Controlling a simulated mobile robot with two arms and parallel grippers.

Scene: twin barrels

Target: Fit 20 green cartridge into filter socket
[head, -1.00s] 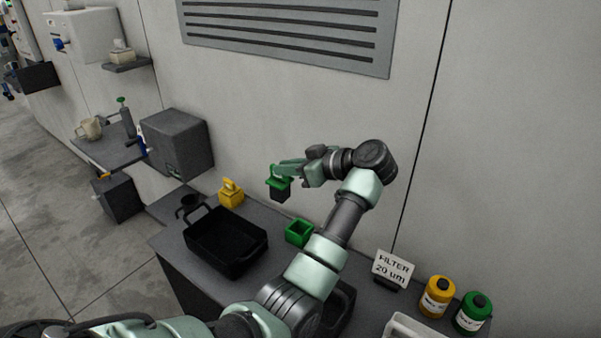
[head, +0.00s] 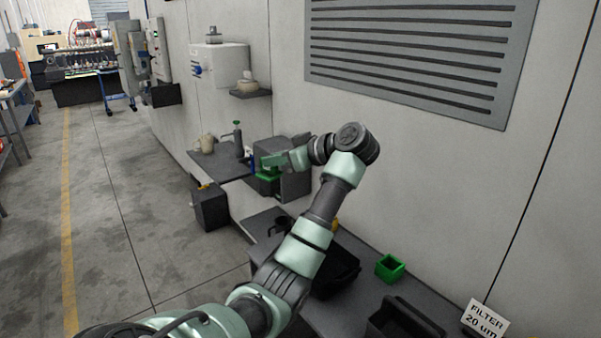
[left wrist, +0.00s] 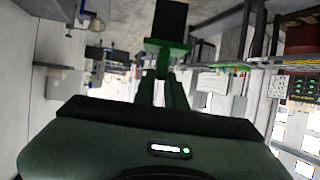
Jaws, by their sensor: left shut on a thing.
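My left gripper (head: 275,162) is shut on the green cartridge (head: 268,178), which has a green top and a dark body. It holds the cartridge in the air in front of the grey box on the wall. In the left wrist view, the cartridge's green part (left wrist: 167,46) is between the fingers and its black body (left wrist: 170,18) extends beyond them. A green square open-topped holder (head: 390,268) stands on the bench; I cannot tell whether it is the filter socket. A white sign (head: 485,319) reads "FILTER 20 um". My right gripper is not in view.
A black tray (head: 340,271) lies on the bench behind my left arm, with another dark bin (head: 402,322) at the front. A wall shelf (head: 222,164) holds a beige mug (head: 207,143) and a green-topped bottle (head: 238,137). Open floor (head: 150,240) lies to the left.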

